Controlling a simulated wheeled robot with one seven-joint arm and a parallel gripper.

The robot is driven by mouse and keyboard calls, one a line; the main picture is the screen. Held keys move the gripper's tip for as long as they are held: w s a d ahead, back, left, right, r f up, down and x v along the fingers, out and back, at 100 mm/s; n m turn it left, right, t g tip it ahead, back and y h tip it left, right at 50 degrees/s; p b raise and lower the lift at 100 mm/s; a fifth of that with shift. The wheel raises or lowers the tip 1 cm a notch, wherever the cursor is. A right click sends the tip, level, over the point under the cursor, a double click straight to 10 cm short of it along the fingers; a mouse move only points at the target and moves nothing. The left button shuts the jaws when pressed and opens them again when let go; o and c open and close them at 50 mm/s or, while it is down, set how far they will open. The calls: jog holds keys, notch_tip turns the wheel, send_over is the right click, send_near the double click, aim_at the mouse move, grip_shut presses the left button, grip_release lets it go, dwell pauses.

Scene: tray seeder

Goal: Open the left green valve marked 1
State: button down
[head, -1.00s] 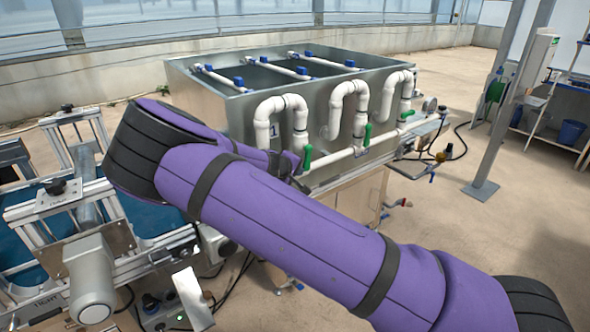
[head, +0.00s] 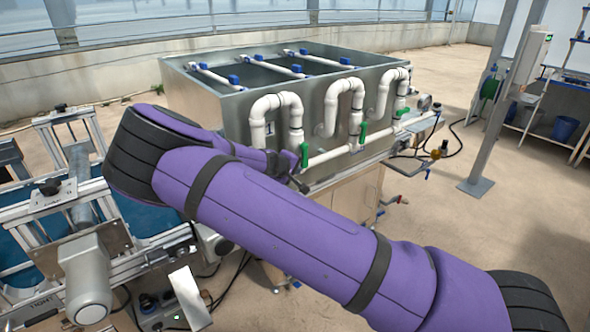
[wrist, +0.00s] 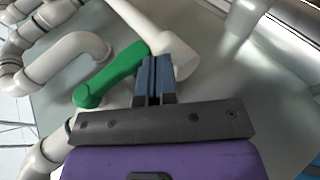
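The left green valve (head: 304,155) has a lever handle standing roughly upright on the white pipe at the tank's front, right of the "1" label (head: 270,130). In the wrist view the green handle (wrist: 108,76) lies slanted, its upper end beside the fingertips. My gripper (wrist: 154,66) has its two blue fingers together, with only a thin dark line between them. The fingertips overlap the handle's end and white pipe in the picture; I cannot tell whether they touch. In the head view my gripper (head: 292,178) is just below and left of the handle, partly hidden by my arm.
Two more green valves, a middle one (head: 362,132) and a right one (head: 402,112), sit along the same pipe. White curved pipes (head: 275,103) rise over the metal tank (head: 205,100). A conveyor frame (head: 95,205) stands at left.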

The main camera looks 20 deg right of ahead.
jog(key=shift+d+r, duration=0.15)
jog(key=r+v, duration=0.1)
jog(key=v, duration=1)
jog(key=s+d+r+m+g+y, duration=0.6)
jog(key=s+d+r, duration=0.4)
jog(key=s, duration=0.4)
jog(key=s+r+t+y, duration=0.1)
jog(key=s+r+t, duration=0.1)
jog(key=s+r, duration=0.6)
jog(key=s+r+t+y, duration=0.2)
jog(key=s+r, duration=0.5)
jog(key=s, duration=1.1)
jog(key=shift+d+r+n, duration=0.35)
jog(key=shift+d+n, duration=0.05)
jog(key=shift+d, duration=0.05)
